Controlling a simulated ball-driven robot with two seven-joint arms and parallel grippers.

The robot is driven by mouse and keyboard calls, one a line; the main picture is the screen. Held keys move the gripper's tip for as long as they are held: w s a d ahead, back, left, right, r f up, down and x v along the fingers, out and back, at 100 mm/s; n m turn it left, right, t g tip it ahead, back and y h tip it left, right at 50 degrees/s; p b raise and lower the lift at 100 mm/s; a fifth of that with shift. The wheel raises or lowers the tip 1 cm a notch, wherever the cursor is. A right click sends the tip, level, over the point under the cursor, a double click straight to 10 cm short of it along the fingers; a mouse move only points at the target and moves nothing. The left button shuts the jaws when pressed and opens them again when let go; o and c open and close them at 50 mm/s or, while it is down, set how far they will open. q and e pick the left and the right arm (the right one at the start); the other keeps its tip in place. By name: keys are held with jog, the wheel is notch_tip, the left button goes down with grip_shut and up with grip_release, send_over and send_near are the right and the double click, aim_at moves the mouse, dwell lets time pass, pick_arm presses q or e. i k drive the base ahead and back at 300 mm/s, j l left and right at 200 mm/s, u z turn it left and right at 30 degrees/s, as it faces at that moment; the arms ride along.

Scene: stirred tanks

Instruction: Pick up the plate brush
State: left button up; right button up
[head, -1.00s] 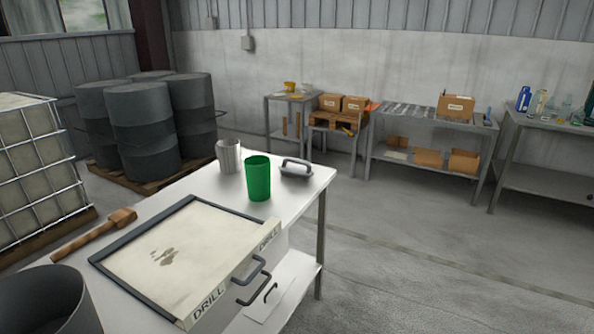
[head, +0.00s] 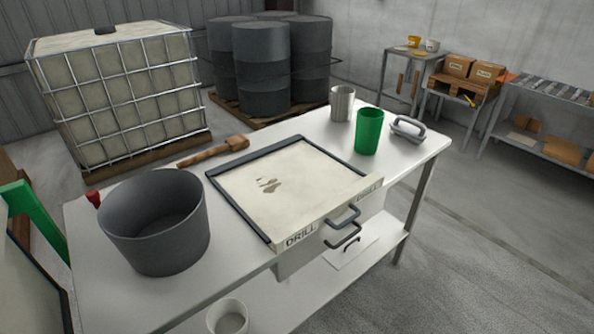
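No thing here is plainly a plate brush. A grey block with an arched handle (head: 407,128) lies at the far right corner of the white table (head: 110,285) and may be the plate brush. A brown wooden tool with a long handle and a thicker head (head: 212,152) lies along the table's back edge; I cannot tell whether it is a brush or a mallet. Neither of my grippers is in view.
A grey pot (head: 155,222), a framed board marked DRILL (head: 290,190), a green cup (head: 369,132) and a metal cup (head: 342,104) crowd the tabletop. A white container (head: 228,318) is lower down. Open floor (head: 480,250) lies right of the table.

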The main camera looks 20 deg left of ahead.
aim_at(401, 128)
jog(key=i+l, duration=0.3)
jog(key=i, duration=0.15)
jog(key=i+l+z, duration=0.1)
jog(key=i+l, duration=0.25)
jog(key=i, duration=0.05)
